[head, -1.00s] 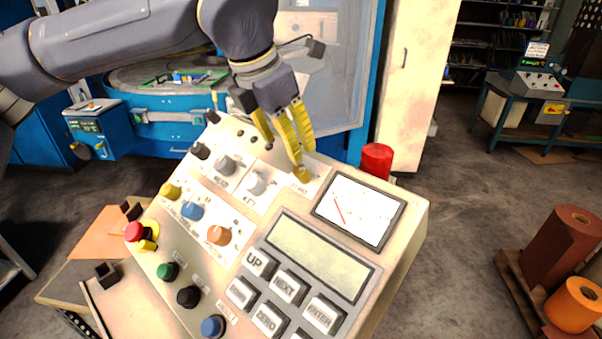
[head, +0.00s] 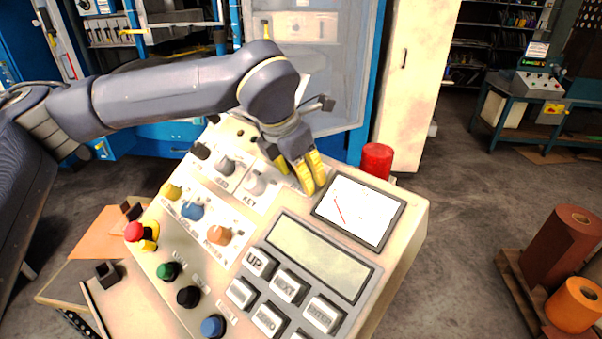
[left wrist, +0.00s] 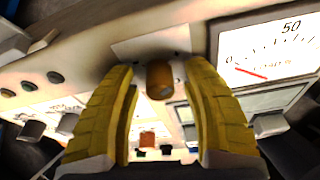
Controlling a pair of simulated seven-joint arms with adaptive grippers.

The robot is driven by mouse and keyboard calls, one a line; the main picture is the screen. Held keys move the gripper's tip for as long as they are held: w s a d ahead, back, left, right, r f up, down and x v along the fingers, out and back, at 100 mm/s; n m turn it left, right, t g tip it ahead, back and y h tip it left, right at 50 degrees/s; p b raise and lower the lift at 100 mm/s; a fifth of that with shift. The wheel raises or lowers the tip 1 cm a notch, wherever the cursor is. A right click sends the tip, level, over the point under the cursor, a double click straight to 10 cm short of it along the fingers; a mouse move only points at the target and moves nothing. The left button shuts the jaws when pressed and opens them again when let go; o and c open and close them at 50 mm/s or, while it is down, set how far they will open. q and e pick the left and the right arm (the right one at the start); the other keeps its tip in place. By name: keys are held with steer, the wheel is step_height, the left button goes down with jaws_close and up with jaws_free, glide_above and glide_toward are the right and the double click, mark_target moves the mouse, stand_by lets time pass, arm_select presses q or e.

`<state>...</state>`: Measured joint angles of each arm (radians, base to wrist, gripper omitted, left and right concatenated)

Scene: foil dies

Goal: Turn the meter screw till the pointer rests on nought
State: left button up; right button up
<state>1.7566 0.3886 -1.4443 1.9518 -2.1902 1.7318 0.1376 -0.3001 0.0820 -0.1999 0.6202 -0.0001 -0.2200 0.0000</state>
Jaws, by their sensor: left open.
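The meter (head: 372,207) is a white dial at the panel's upper right, with a thin red pointer (head: 339,208) at its left side. In the left wrist view, the pointer (left wrist: 251,72) lies close to the 0 mark, slightly below the numeral; I cannot tell if it is exactly on it. The meter screw (left wrist: 159,78) is an orange-brown cylinder left of the meter. My left gripper (head: 312,184) has yellow fingers. It is open, with one finger on each side of the screw and gaps showing. The fingers hide the screw in the head view. My right gripper is not in view.
The sloping panel has several knobs, including a blue knob (head: 192,209) and an orange knob (head: 218,234), a display (head: 317,256) and a keypad (head: 290,286). A red cylinder (head: 377,160) stands behind the meter. A red button (head: 134,231) sits at the left edge.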

arm_select(q)
jaws_close()
stand_by(0.3)
stand_by(0.5)
steer(key=n+h, duration=0.1)
steer(key=n, duration=0.4)
steer(key=shift+s+f+n+g, duration=0.1)
steer(key=shift+f+n+g, duration=0.05)
steer(key=shift+n+g, duration=0.2)
steer(key=shift+n+g+h, duration=0.25)
steer(key=shift+n+h, duration=0.25)
steer(key=shift+n, duration=1.65)
steer(key=shift+s, duration=0.1)
jaws_free()
steer(key=v, duration=1.2)
